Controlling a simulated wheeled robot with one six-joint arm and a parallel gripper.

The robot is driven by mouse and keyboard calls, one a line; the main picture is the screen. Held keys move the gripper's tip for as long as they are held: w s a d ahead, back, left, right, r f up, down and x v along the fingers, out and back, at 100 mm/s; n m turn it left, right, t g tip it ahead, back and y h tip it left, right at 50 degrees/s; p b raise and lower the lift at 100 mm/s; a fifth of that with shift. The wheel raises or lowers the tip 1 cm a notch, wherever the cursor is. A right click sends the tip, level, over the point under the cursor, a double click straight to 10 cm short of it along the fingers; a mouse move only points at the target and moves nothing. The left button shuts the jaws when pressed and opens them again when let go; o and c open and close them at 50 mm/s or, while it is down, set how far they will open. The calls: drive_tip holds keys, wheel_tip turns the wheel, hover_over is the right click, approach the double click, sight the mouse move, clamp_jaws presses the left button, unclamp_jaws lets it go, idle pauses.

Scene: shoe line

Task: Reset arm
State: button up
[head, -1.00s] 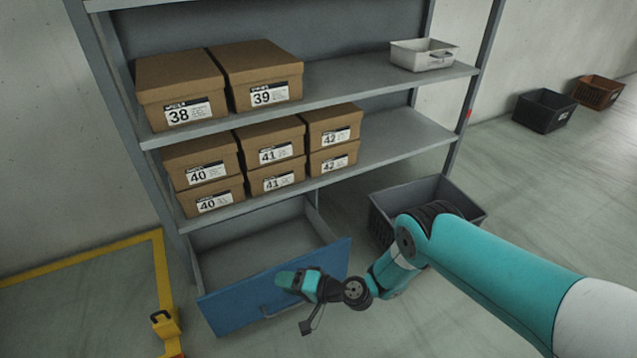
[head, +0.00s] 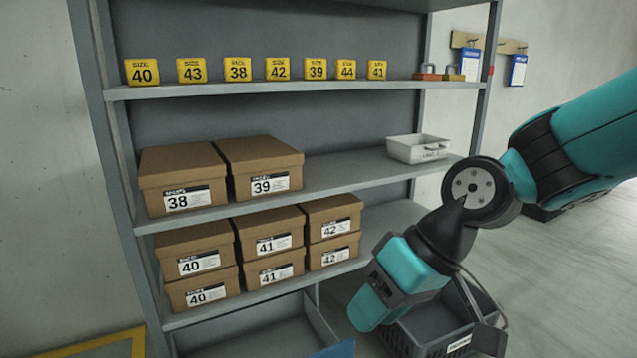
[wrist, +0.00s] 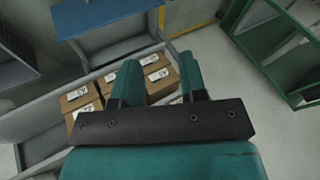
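My gripper (head: 366,308) hangs at the end of my teal arm, pointing down and left in the head view, in front of the right part of the lower shelf. In the wrist view the two teal fingers (wrist: 160,72) stand apart with nothing held between them. The blue-fronted drawer (head: 337,349) is pulled out below the shelves. Its blue front also shows at the top of the wrist view (wrist: 108,16), apart from the fingers.
Brown shoe boxes (head: 183,178) labelled 38 to 42 fill the left of two shelves. A white bin (head: 418,149) stands right of them. Yellow size blocks (head: 237,69) line the top shelf. A grey crate (head: 432,325) sits on the floor close behind my gripper.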

drive_tip(key=s+d+h+b, duration=0.1)
drive_tip(key=s+d+h, duration=0.1)
drive_tip(key=s+d, duration=0.75)
wheel_tip(320, 180, up, 34)
drive_tip(key=s+a+p, duration=0.1)
drive_tip(key=p, duration=3.2)
drive_tip(key=shift+s+a+f, duration=0.15)
drive_tip(key=shift+s+a, duration=0.1)
drive_tip(key=shift+a, duration=0.05)
